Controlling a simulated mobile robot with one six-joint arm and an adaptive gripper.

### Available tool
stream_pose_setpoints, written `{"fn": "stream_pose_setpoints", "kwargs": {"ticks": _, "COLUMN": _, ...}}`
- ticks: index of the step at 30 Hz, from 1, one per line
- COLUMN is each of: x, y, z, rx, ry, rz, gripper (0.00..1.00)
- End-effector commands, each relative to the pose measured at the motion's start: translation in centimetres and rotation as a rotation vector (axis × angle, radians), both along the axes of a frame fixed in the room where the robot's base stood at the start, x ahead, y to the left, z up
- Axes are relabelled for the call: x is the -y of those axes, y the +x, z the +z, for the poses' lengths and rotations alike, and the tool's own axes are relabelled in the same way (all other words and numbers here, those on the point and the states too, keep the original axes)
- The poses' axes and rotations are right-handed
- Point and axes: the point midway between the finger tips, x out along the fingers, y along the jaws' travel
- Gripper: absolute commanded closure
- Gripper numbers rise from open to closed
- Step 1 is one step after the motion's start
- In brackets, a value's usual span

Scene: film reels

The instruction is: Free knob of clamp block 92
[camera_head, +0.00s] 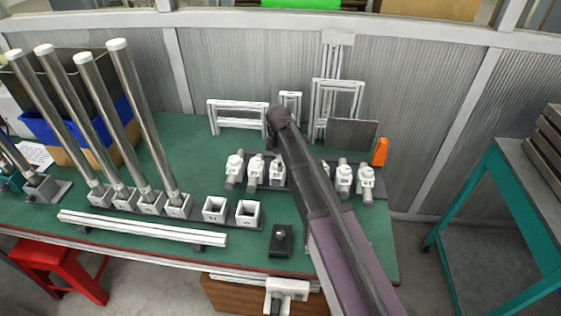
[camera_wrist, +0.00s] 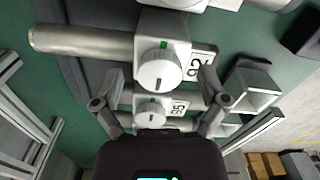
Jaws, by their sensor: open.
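Several white clamp blocks with round knobs and grey cylinders stand in a row on the green bench, including one block (camera_head: 234,166) at the left end and another (camera_head: 366,182) at the right end. Their numbers are too small to read there. In the wrist view, a clamp block (camera_wrist: 178,37) has a turned label that seems to read 92, and a white ridged knob (camera_wrist: 160,70) with a green mark above it. No contact shows.
My arm hides the row's middle in the head view. White frames (camera_head: 238,115) and a grey plate (camera_head: 352,134) stand behind, with an orange piece (camera_head: 380,152) at right. Tall tubes (camera_head: 141,120), square sockets (camera_head: 248,213) and a black block (camera_head: 281,240) stand on the bench.

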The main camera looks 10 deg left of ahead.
Motion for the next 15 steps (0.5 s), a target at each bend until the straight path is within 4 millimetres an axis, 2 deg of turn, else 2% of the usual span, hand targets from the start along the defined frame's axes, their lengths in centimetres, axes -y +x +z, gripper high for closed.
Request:
{"fn": "stream_pose_setpoints", "kwargs": {"ticks": 8, "x": 0.01, "y": 0.02, "z": 0.01, "rx": 0.001, "ry": 0.000, "rz": -0.030, "gripper": 0.07}}
{"fn": "stream_pose_setpoints", "kwargs": {"ticks": 15, "x": 0.00, "y": -0.01, "z": 0.01, "rx": 0.001, "ry": 0.000, "rz": -0.129, "gripper": 0.07}}
